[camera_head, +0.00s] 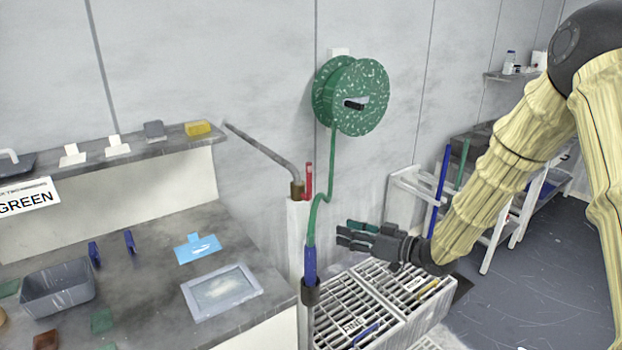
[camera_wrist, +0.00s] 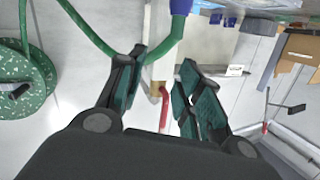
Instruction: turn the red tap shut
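The red tap (camera_head: 308,180) is a short red lever standing upright beside a brass valve body (camera_head: 297,190), on top of a white post against the wall. In the wrist view the red tap (camera_wrist: 163,108) shows as a bent lever between my two fingers in the picture, at some distance beyond them. My gripper (camera_head: 343,236) is to the right of the tap and lower, pointing left, apart from it. In the wrist view my gripper (camera_wrist: 163,62) has its green-padded fingers spread, with nothing held.
A green hose (camera_head: 331,165) hangs from a speckled green reel (camera_head: 352,96) to a blue nozzle (camera_head: 310,264), close to the tap and my fingers. A grey pipe (camera_head: 260,148) runs from the valve. Grated drain boxes (camera_head: 398,315) lie below. A worktop (camera_head: 150,262) is at left.

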